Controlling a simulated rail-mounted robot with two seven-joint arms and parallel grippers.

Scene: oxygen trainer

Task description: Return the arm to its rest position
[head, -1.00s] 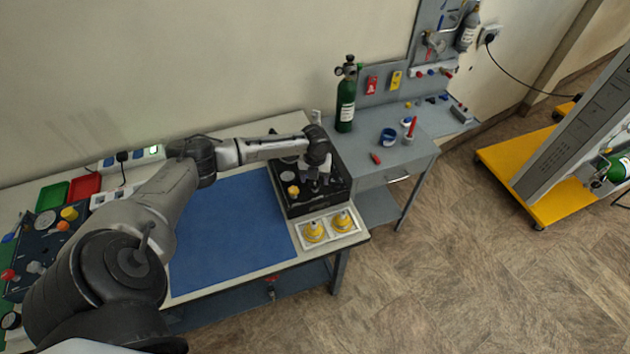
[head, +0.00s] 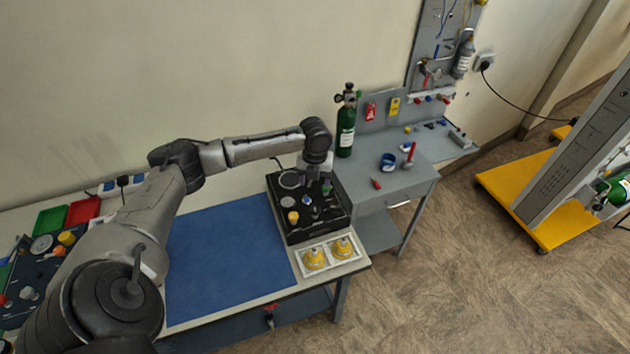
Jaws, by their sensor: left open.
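My left arm reaches in from the left over the bench. My left gripper (head: 312,172) points down above the back part of a black trainer box (head: 302,230) and is open. It looks empty, and its fingertips are small and partly blurred against the box. The box top carries a round gauge, a yellow knob (head: 293,216) and other small fittings. I cannot tell the exact gap between the fingers and the box. My right gripper is not in view.
A blue mat (head: 228,255) lies on the bench, left of the box. A white tray (head: 330,262) holds two yellow parts. A green cylinder (head: 346,125) stands on the grey side table (head: 405,178). A dark panel and red and green bins are at left.

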